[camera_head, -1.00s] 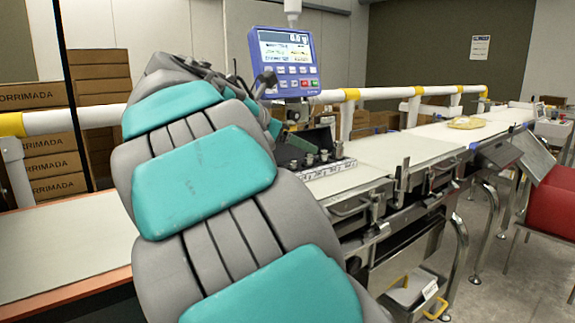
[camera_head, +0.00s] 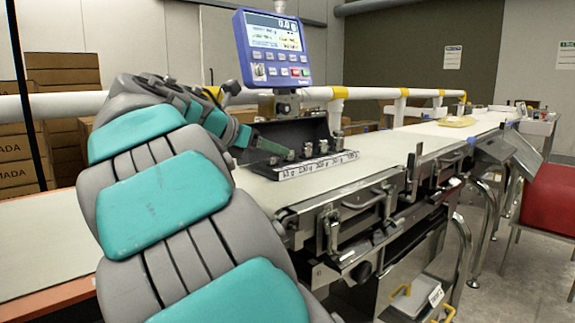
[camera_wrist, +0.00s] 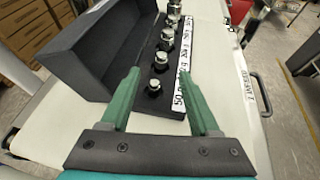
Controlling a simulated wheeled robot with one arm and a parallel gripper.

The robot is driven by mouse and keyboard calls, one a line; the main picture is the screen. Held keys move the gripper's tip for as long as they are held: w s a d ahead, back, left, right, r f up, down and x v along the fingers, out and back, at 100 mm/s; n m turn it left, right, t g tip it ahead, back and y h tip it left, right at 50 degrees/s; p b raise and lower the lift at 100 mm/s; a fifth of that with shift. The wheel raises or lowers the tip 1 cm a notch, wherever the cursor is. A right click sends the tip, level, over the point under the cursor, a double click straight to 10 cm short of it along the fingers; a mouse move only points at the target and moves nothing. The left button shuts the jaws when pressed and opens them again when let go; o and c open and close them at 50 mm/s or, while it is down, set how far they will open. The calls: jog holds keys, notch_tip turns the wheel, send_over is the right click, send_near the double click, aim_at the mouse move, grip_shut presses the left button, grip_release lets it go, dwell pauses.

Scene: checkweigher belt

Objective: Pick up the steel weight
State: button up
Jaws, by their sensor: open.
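Several knobbed steel weights stand in a row in an open dark case (camera_wrist: 85,50) with a white label strip on its front edge. In the wrist view the nearest, smallest weight (camera_wrist: 154,85) lies between the tips of my open gripper (camera_wrist: 165,85), with larger weights (camera_wrist: 161,61) farther along the row. Nothing is held, and I cannot tell whether a finger touches a weight. In the head view the weights (camera_head: 308,150) show in the case on the belt, and my gripper (camera_head: 266,146) is at the case's left end, partly hidden by my arm.
The case stands on the pale conveyor belt (camera_head: 400,142). A blue display unit (camera_head: 273,48) on a post rises behind it. White and yellow guard rails (camera_head: 385,93) run behind the belt. A yellow item (camera_head: 457,121) lies farther along, and the belt between is clear.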

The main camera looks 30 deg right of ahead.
aim_at(290, 157)
jog(key=b+x, duration=0.1)
jog(key=x, duration=0.5)
jog(key=shift+d+f, duration=0.15)
jog(key=shift+d, duration=0.2)
jog(key=shift+c, duration=0.2)
grip_shut()
